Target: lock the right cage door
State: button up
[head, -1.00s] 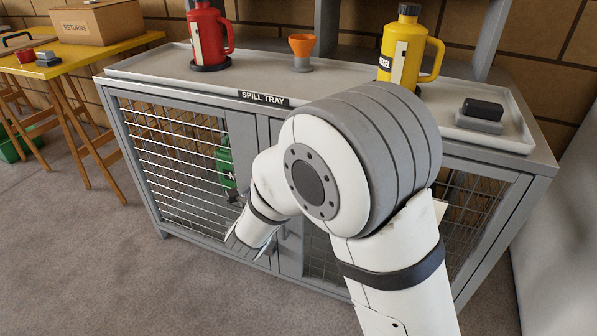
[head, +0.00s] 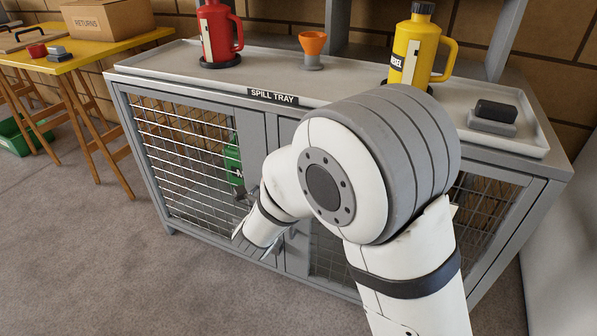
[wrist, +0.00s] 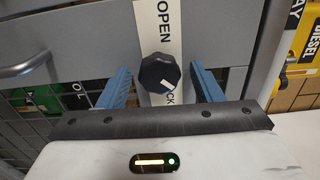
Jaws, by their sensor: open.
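A dark round knob (wrist: 160,72) with a white pointer mark sits on a white label strip (wrist: 158,22) in the wrist view. The strip reads OPEN above the knob and letters ending in CK below it, partly covered. The pointer mark lies on the knob's lower right side. My gripper (wrist: 160,80) is open, with one blue finger on each side of the knob and gaps showing between. In the head view the right cage door (head: 328,255) is a grey mesh door, largely hidden behind my arm. The knob is hidden there.
A grey bar handle (wrist: 25,62) shows at the left of the wrist view. The left mesh door (head: 185,165) has a green container (head: 233,160) behind it. A red can (head: 217,35), orange funnel (head: 313,43) and yellow can (head: 415,45) stand on the spill tray (head: 160,63).

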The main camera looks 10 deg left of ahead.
jog(key=s+a+p, duration=0.1)
jog(key=s+p, duration=0.1)
jog(key=s, duration=0.5)
jog(key=shift+s+a, duration=0.2)
jog(key=shift+s, duration=0.15)
